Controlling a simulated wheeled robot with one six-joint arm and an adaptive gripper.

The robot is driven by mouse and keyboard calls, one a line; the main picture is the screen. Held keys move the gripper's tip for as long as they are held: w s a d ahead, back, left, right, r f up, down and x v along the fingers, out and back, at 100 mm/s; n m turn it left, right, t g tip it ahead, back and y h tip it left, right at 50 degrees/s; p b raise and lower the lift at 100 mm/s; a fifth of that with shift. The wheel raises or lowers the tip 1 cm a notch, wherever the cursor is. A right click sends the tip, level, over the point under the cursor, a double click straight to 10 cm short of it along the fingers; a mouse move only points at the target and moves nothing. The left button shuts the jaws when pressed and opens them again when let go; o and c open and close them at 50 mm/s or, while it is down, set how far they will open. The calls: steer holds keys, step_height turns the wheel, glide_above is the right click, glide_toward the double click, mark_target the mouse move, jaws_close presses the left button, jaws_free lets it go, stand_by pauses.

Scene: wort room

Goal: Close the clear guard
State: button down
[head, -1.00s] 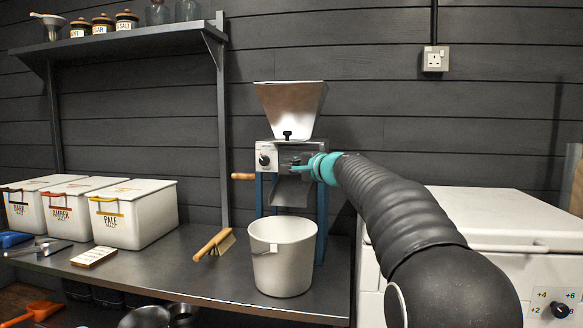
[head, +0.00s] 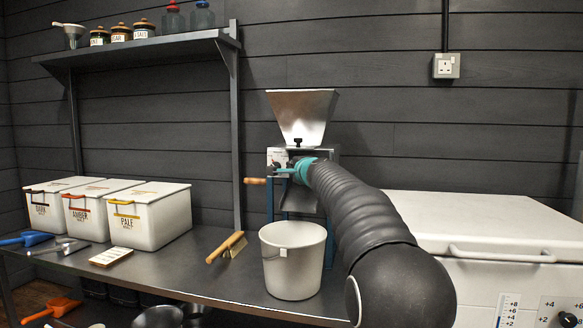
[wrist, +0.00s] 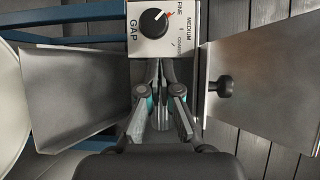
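The grain mill (head: 302,118) stands at the back of the bench, with its steel hopper on top. I cannot make out the clear guard distinctly in either view. My gripper (head: 287,170) is in front of the mill body below the hopper, partly covering the control panel. In the wrist view my gripper (wrist: 160,66) has its fingertips together just beside the GAP dial panel (wrist: 160,30). I see nothing clearly held between them. The hopper (wrist: 262,90) with its black knob (wrist: 222,87) is on the right there, and the metal chute (wrist: 75,95) on the left.
A white bucket (head: 292,262) stands in front of the mill. A wooden crank handle (head: 255,181) sticks out left, and a brush (head: 227,247) lies nearby. White malt bins (head: 150,218) stand at the left. A large white chest (head: 480,222) is at the right.

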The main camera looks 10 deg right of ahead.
stand_by(0.5)
steer(key=s+a+b, duration=0.3)
steer(key=s+a, duration=0.3)
steer(key=s, duration=0.7)
steer(key=s+a+f+n+g+y, duration=0.2)
steer(key=a+f+n+g, duration=0.3)
steer(key=f, duration=0.4)
steer(key=s+f+n+g+p, duration=0.3)
steer(key=s+f+n, duration=0.4)
steer(key=s+f, duration=0.45)
steer(key=s+d+f+n+g+h+p, duration=0.1)
steer(key=s+d+n+g+p, duration=0.1)
steer(key=s, duration=1.3)
steer(key=s+d+f+n+g+h+p, duration=0.1)
steer(key=s+p, duration=0.4)
steer(key=s, duration=0.9)
steer(key=shift+s+d+f+n+g+h, duration=0.2)
steer(key=shift+s+d+n+g+h, duration=0.3)
steer(key=shift+n+h, duration=0.45)
